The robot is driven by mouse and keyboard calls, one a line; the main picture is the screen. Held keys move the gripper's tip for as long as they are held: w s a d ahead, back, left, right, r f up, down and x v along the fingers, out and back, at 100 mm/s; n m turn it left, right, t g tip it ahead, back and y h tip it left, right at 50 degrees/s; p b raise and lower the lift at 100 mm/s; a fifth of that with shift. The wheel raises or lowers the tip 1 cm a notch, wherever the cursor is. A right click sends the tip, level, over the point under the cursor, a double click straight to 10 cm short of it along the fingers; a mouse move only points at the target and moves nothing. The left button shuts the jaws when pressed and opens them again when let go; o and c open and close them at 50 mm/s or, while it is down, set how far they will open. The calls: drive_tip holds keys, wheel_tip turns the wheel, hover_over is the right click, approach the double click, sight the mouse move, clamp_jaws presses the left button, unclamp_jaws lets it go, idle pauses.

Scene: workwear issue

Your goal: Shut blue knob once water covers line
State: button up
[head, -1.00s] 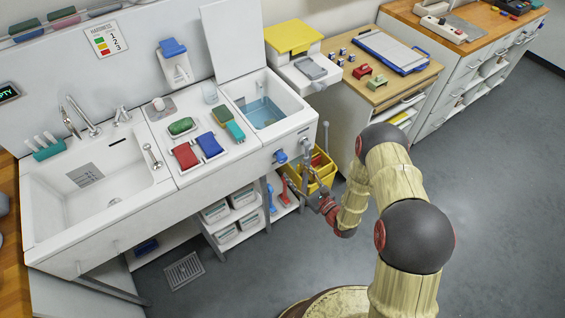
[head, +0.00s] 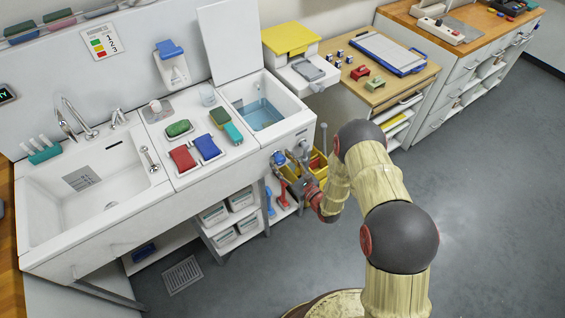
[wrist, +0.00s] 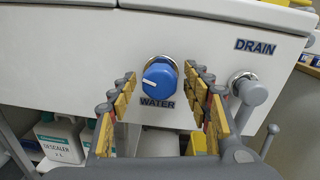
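The blue knob (wrist: 160,79), labelled WATER, sits on the white front panel of the sink unit, with a white pointer mark on its face. In the head view the knob (head: 279,157) shows at the front right of the unit. My gripper (wrist: 158,84) is open, its yellow-padded fingers on the left and right of the knob, with visible gaps and no clear contact. Blue water (head: 261,114) stands in the right-hand basin (head: 240,92). I cannot make out a line in the basin at this size.
A grey DRAIN lever (wrist: 250,92) is on the panel just right of my gripper. A yellow bin (head: 318,163) stands beside the unit. Below are shelves with white containers (head: 213,214). The floor (head: 480,200) to the right is clear.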

drive_tip(key=shift+c, duration=1.2)
drive_tip(key=c, duration=0.7)
drive_tip(key=shift+c, duration=0.5)
drive_tip(key=shift+m, duration=0.4)
drive_tip(key=m, duration=0.3)
drive_tip(key=shift+b, duration=0.3)
drive_tip(key=m, duration=0.3)
drive_tip(key=shift+m, duration=0.4)
drive_tip(key=m, duration=0.7)
drive_tip(key=shift+t, duration=0.4)
